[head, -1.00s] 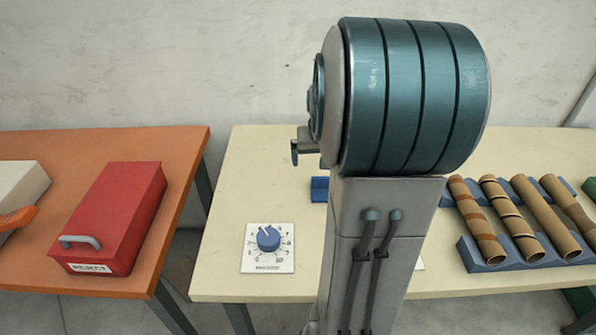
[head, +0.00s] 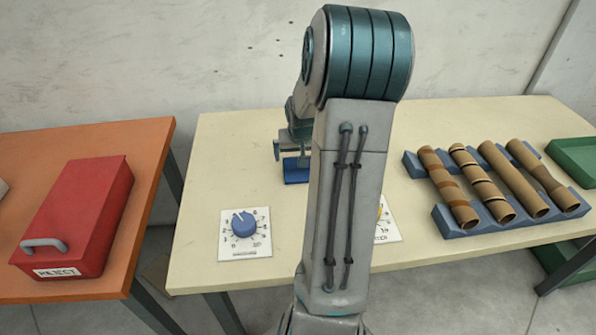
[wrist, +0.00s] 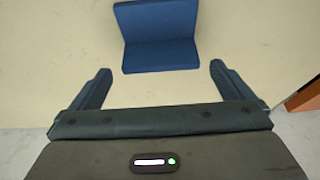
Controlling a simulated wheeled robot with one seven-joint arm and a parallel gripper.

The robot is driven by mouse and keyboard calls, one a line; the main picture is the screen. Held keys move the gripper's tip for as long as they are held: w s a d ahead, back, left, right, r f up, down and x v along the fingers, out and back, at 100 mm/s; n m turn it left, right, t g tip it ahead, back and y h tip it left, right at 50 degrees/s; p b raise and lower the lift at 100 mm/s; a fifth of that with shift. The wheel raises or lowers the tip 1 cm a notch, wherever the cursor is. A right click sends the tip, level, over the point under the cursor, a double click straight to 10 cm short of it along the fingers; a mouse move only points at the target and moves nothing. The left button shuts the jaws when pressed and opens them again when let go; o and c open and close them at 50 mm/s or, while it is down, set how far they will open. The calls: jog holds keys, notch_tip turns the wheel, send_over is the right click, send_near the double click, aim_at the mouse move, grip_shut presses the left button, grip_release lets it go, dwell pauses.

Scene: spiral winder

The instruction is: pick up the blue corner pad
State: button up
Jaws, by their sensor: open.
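The blue corner pad (wrist: 160,55) is an L-shaped blue piece with two faces meeting at a fold. In the wrist view it lies on the cream table ahead of my open gripper (wrist: 160,88), roughly centred between the two fingers and just beyond their tips. Nothing is between the fingers. In the head view the pad (head: 296,172) shows at the middle of the table, partly hidden behind my arm. My gripper (head: 282,150) is above and close to the pad there, mostly hidden by my arm.
A blue dial (head: 243,224) on a white plate sits at the table's front left; another dial plate (head: 386,228) is partly behind my arm. A blue rack (head: 458,221) with several cardboard tubes stands right. A red box (head: 75,215) is on the orange table (head: 150,150).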

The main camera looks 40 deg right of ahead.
aim_at(299, 170)
jog(key=x, duration=0.4)
jog(key=shift+s+a, duration=0.1)
jog(key=c, duration=0.9)
